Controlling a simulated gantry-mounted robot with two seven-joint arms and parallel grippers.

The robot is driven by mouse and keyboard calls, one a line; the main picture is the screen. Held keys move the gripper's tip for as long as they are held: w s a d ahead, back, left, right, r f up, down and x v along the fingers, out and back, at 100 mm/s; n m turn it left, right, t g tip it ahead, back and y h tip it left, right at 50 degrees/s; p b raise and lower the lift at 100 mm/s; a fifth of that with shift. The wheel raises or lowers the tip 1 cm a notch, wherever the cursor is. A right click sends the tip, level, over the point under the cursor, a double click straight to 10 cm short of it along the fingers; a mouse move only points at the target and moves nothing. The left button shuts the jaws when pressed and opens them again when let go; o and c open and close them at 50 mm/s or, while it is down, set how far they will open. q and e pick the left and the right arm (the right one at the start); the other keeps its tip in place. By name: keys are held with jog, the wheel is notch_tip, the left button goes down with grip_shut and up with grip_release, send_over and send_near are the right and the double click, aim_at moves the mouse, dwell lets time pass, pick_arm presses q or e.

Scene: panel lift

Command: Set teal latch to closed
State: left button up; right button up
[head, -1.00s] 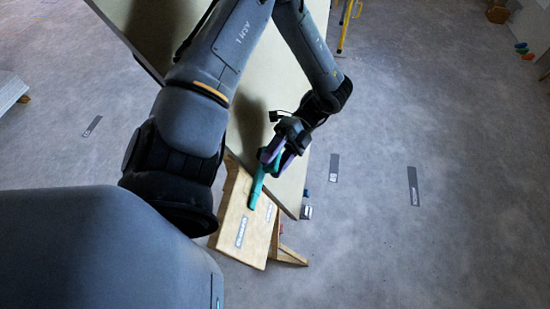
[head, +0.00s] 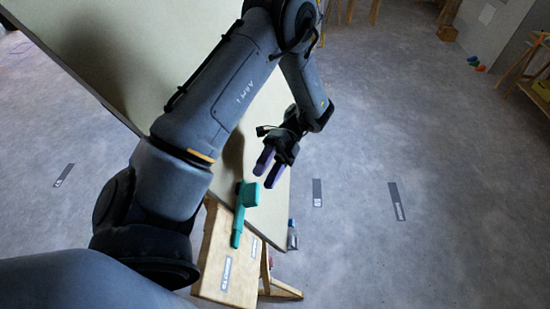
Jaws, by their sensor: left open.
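The teal latch (head: 240,218) is at the lower end of the large pale panel (head: 262,205), over the wooden stand. Its long handle points down toward the stand's top, and its wider block is at the upper end. My left gripper (head: 264,170) is open and empty, just above and to the right of the latch's block, with a small gap between them. Its purple fingers point down and left. My right gripper is not in view.
The wooden stand (head: 215,255) with pale labels is below the latch, its brace reaching right. The panel rises behind my arm to the upper left. Grey floor with dark label strips (head: 317,193) is open to the right. Wooden furniture (head: 535,70) stands at the far right.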

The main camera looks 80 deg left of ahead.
pick_arm(q)
jog(key=shift+p+v, duration=0.5)
jog(key=shift+v, duration=1.7)
jog(key=shift+d, duration=0.15)
